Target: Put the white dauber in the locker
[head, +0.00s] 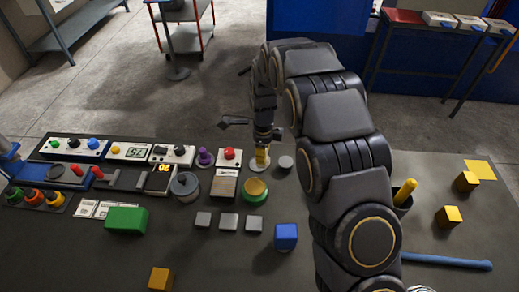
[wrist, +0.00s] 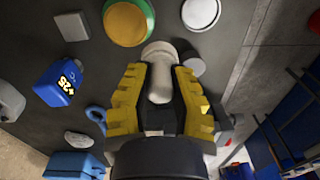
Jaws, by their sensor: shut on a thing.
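The white dauber (wrist: 159,82) stands between the two yellow fingers of my gripper (wrist: 160,100) in the wrist view, with its pale round end past the fingertips. My gripper is shut on it. In the head view my gripper (head: 263,138) points down at the back edge of the dark table, with the dauber's pale lower end (head: 262,158) below it. I cannot tell whether that end touches the table. No locker is clearly recognisable; a large blue structure (head: 318,18) stands behind the table, partly hidden by my arm.
A green-rimmed yellow disc (head: 255,190) and a grey disc (head: 285,162) are close to the dauber. Control boxes (head: 130,152) line the table's left. An orange-yellow stick (head: 405,191) stands in a dark cup at right.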

